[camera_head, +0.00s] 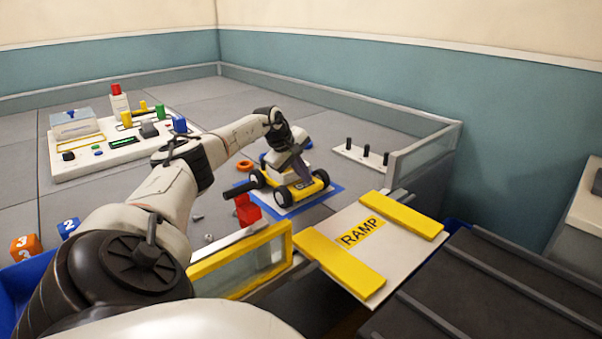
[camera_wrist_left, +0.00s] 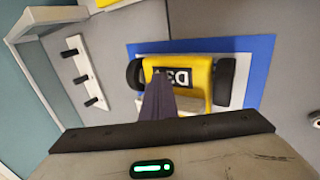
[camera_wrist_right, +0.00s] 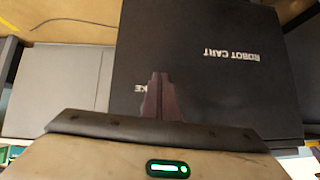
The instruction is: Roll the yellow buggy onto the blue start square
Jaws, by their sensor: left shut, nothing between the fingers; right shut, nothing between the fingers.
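The yellow buggy (camera_head: 302,189) with black wheels stands on the blue start square (camera_head: 325,204), whose blue border shows around it. In the left wrist view the buggy (camera_wrist_left: 205,80) lies over the white middle of the blue square (camera_wrist_left: 262,60), with blue visible beyond its wheels. My left gripper (camera_head: 298,170) is shut and empty, right at the buggy's body; its fingers (camera_wrist_left: 158,95) overlap the buggy's edge in the left wrist view, and I cannot tell whether they touch. My right gripper (camera_wrist_right: 157,95) is shut and empty over a black surface marked "ROBOT CART".
The ramp (camera_head: 340,255) with yellow side rails lies just in front of the square. A red block (camera_head: 246,209) stands left of the buggy. A pegged rack (camera_head: 362,157) is behind right, and a board with colored parts (camera_head: 110,150) is at left. Low walls edge the arena.

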